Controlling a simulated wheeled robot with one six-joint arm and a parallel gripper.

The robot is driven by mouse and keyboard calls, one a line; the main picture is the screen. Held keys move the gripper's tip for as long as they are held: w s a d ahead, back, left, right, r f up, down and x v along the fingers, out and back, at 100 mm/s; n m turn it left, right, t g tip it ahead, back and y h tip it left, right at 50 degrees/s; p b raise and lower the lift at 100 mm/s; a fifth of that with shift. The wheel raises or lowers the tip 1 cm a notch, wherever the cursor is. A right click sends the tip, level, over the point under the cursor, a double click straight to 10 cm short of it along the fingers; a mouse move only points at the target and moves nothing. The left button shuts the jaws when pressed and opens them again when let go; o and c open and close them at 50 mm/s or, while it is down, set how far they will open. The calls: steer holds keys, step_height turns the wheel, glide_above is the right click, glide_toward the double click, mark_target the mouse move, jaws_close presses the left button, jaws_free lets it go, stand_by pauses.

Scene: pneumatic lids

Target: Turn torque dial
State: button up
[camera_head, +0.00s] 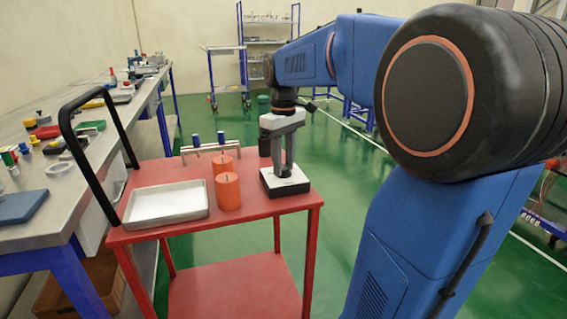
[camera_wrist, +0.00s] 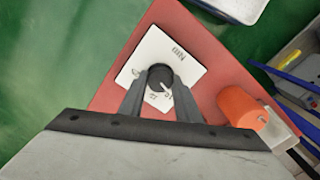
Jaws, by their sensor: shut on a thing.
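The torque dial is a round black knob (camera_wrist: 159,76) with a white pointer line, on a square white plate (camera_wrist: 160,47) with printed marks around it. In the head view, the dial's white plate (camera_head: 292,182) tops a low black box near the right edge of the red cart. My gripper (camera_head: 285,172) points straight down over it. In the wrist view, my gripper (camera_wrist: 160,84) has one finger on each side of the knob and is shut on it. The fingers hide part of the plate and its marks. In the head view, the knob is mostly hidden between the fingers.
Two orange cylinders (camera_head: 228,192) stand left of the dial on the red cart (camera_head: 250,212). A white-bottomed tray (camera_head: 165,222) lies at the left, by the black handle (camera_head: 67,125). A bar with blue-topped pieces (camera_head: 208,147) is behind. A cluttered workbench (camera_head: 42,235) stands further left.

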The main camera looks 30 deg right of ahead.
mark_target(284, 167)
steer(key=m, duration=0.5)
steer(key=shift+m, duration=0.3)
steer(key=m, duration=0.4)
steer(key=shift+m, duration=0.4)
steer(key=o, duration=1.1)
steer(key=shift+c, duration=0.2)
step_height(284, 167, up, 18)
steer(key=shift+f, duration=0.25)
